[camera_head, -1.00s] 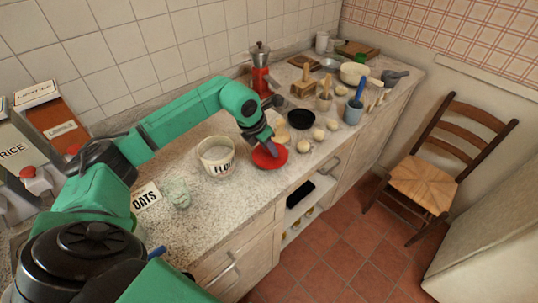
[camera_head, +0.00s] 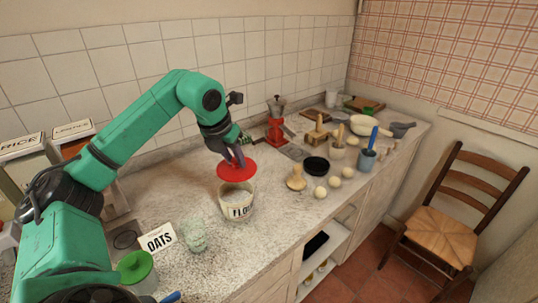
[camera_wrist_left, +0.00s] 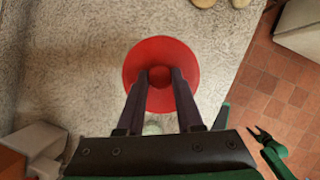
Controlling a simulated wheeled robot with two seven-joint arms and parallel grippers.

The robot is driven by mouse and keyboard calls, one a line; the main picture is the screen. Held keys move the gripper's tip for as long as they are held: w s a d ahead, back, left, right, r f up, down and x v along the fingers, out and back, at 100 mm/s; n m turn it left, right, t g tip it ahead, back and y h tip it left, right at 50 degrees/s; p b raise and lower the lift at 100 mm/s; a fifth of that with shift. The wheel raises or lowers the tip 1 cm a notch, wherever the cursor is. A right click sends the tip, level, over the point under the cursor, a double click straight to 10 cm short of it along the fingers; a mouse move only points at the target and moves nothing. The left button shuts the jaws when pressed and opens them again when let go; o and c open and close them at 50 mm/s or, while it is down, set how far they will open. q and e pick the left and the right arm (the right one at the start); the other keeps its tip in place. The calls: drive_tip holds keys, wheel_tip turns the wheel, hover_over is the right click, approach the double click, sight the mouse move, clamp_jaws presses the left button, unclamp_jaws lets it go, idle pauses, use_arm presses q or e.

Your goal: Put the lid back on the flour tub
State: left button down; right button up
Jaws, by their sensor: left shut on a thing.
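The red lid (camera_head: 229,173) hangs from my left gripper (camera_head: 238,160), which is shut on its knob. The left wrist view shows the lid (camera_wrist_left: 160,48) face on, with the knob between the two fingertips (camera_wrist_left: 160,76). The flour tub (camera_head: 239,211) is pale, with a dark label reading FLO in part, and stands open on the counter. In the head view the lid is above the tub and covers part of its far rim; it is not seated. My right gripper (camera_wrist_left: 258,136) shows small at the right of the left wrist view, apparently open, away from the lid.
A chair (camera_head: 440,215) stands on the floor.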

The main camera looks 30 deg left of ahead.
sight(229, 171)
use_arm(q)
drive_tip(key=shift+s+a, duration=0.55)
drive_tip(key=shift+s, duration=0.2)
drive_tip(key=shift+s+f+n, duration=0.1)
drive_tip(key=shift+n, duration=0.2)
drive_tip(key=f+b, duration=0.1)
drive_tip(key=w+f+b, duration=0.1)
drive_tip(key=f+b, duration=0.1)
drive_tip(key=shift+w+d, duration=0.3)
drive_tip(key=shift+s+a+f+b, duration=0.15)
drive_tip(key=shift+s+f+b, duration=0.05)
drive_tip(key=shift+f+b, duration=0.8)
drive_tip(key=shift+s+f+b, duration=0.15)
drive_tip(key=shift+f+b, duration=0.15)
drive_tip(key=shift+b, duration=0.05)
drive_tip(key=shift+f+b, duration=0.3)
drive_tip(key=shift+f, duration=0.15)
use_arm(e)
wheel_tip(229, 171, down, 6)
drive_tip(key=shift+s+f, duration=0.2)
drive_tip(key=shift+s, duration=0.05)
use_arm(q)
drive_tip(key=shift+r+p, duration=0.1)
drive_tip(key=shift+p, duration=0.2)
use_arm(e)
drive_tip(key=shift+r, duration=0.25)
